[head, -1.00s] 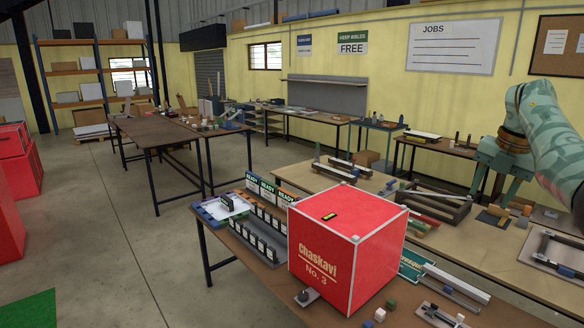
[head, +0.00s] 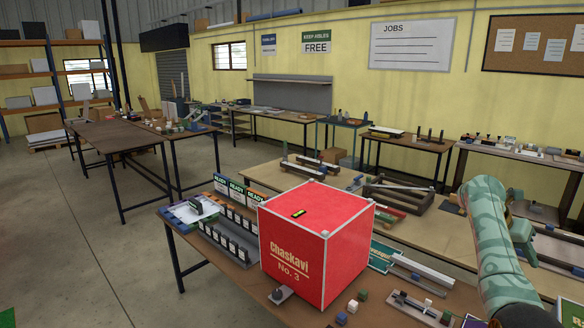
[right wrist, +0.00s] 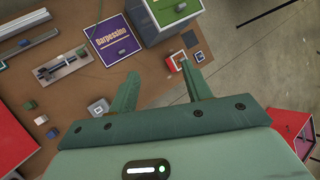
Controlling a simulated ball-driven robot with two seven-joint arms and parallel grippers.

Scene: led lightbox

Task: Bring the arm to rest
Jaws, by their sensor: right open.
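My right arm (head: 488,240) shows at the right edge of the head view, its green patterned links running down to the bottom of the picture. Its jaws are not clear there. In the right wrist view my right gripper (right wrist: 160,88) is open, its two green fingers wide apart with nothing between them. They are over the edge of a brown tabletop (right wrist: 140,68), with the grey floor beyond. My left gripper is in neither view.
A red lightbox marked Chaskavi No. 3 (head: 293,255) stands on the near bench, a small yellow-and-black piece (head: 299,213) on top. A purple sign (right wrist: 112,40), a box with a green panel (right wrist: 172,12) and a red-framed square (right wrist: 176,61) lie near the fingers.

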